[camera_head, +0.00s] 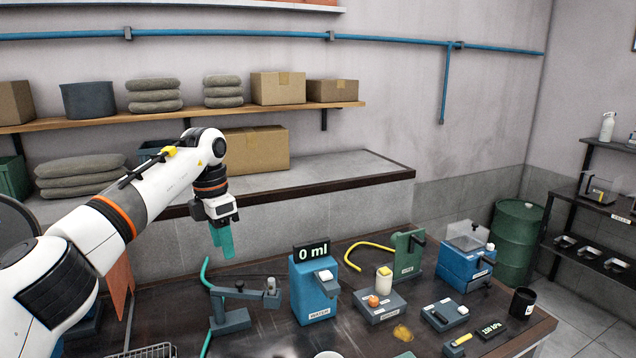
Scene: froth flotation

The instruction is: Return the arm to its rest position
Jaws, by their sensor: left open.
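My left arm comes in from the left and is raised over the bench. My left gripper (222,240) hangs down with teal fingers, open and empty. It is in the air above and behind the grey stand with a clamp arm (232,318), left of the blue water dispenser (314,289). It appears apart from everything on the bench. My right gripper is not in view.
The dark bench (375,335) carries the dispenser with its "0 ml" display (312,252), a green stand (408,256), a blue machine (466,267) and a black mug (522,302). A wire rack (145,351) is at the front left. A concrete ledge (330,170) lies behind.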

